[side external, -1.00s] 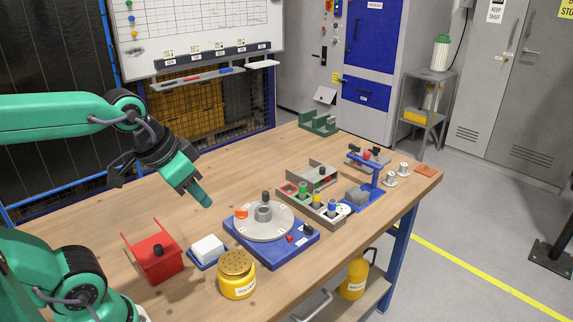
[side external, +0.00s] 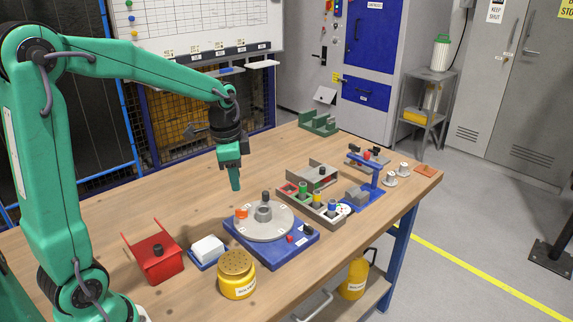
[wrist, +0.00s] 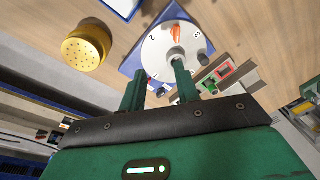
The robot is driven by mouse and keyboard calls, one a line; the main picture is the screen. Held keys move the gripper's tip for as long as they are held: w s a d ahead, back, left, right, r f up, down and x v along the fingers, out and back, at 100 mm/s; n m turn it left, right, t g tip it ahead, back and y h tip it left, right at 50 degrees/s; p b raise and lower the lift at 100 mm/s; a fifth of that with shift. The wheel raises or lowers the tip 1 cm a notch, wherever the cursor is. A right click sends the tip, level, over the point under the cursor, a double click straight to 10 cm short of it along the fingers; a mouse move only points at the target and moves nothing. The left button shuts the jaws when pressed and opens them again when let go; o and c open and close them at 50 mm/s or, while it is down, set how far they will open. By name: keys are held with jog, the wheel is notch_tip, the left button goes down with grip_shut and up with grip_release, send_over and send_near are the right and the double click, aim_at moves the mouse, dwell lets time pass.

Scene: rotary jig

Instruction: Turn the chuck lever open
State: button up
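The rotary jig has a blue base (side external: 283,256) with a round grey turntable (side external: 270,231) on top. A grey cylindrical chuck (side external: 264,213) stands at its middle. On the turntable, an orange piece (side external: 241,212) is at the left and a black knob (side external: 265,196) at the far side. A red button (side external: 290,239) and a black handle (side external: 308,230) sit on the base's right side. I cannot tell which part is the chuck lever. My gripper (side external: 235,188) hangs pointing down, above and behind the turntable. In the wrist view its fingers (wrist: 158,68) are apart with nothing between them.
A yellow solvent can (side external: 237,276), a white block (side external: 207,248) in a blue tray and a red bin (side external: 157,261) stand at the left and front. A grey tray of coloured parts (side external: 318,205) is close on the right.

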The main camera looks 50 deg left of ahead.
jog(key=m+g, duration=0.1)
jog(key=m, duration=0.1)
send_over(241, 210)
notch_tip(241, 210, down, 6)
jog(key=shift+r, duration=0.25)
jog(key=shift+f, duration=0.1)
jog(key=shift+f, duration=3.8)
jog(key=shift+c, duration=0.2)
grip_shut()
